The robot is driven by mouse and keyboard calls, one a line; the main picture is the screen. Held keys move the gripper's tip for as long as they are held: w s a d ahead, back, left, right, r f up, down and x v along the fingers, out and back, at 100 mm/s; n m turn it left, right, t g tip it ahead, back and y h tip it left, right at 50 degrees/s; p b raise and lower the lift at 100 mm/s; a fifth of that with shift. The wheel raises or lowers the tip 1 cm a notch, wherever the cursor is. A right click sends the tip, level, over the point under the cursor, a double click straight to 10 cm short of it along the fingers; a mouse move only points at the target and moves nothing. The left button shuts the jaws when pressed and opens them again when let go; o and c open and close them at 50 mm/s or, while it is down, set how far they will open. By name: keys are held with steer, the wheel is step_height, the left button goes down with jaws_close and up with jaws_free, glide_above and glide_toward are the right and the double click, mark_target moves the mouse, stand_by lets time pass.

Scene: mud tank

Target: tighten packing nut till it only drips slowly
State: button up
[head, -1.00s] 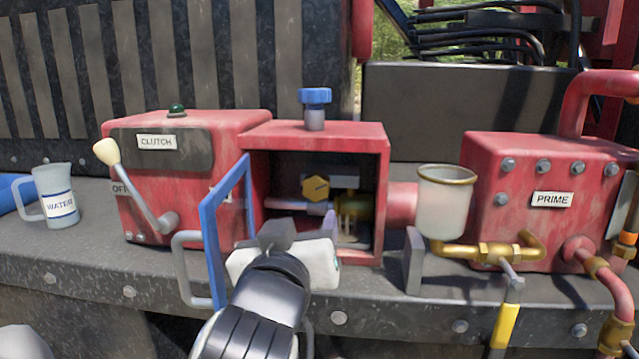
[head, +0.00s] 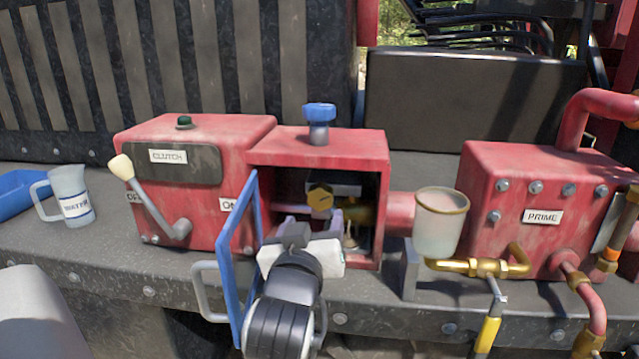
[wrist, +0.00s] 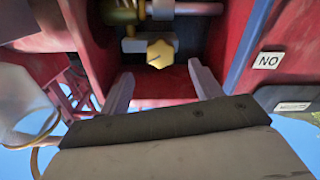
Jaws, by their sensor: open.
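A brass-yellow hexagonal nut (head: 320,198) sits inside the open red housing (head: 382,200); it also shows in the wrist view (wrist: 160,53). A brass fitting (head: 360,214) lies beside it on a horizontal shaft. Which of the two is the packing nut is not labelled. My gripper (head: 313,225) is at the housing's open front, just below the hexagonal nut. In the wrist view my gripper (wrist: 162,87) has its fingers spread wide, with the nut beyond and between them, apart from both. Any dripping is too small to make out.
A blue-framed door (head: 240,255) stands open just left of my wrist. Left are the clutch box (head: 235,150) with its lever, and a water jug (head: 72,197). Right are a cup (head: 440,225), a yellow-handled valve (head: 487,333) and the prime box (head: 500,165).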

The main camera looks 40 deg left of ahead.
mark_target(319, 202)
steer(key=p+x, duration=0.2)
steer(key=x, duration=0.6)
steer(key=shift+w, duration=0.1)
steer(key=c, duration=1)
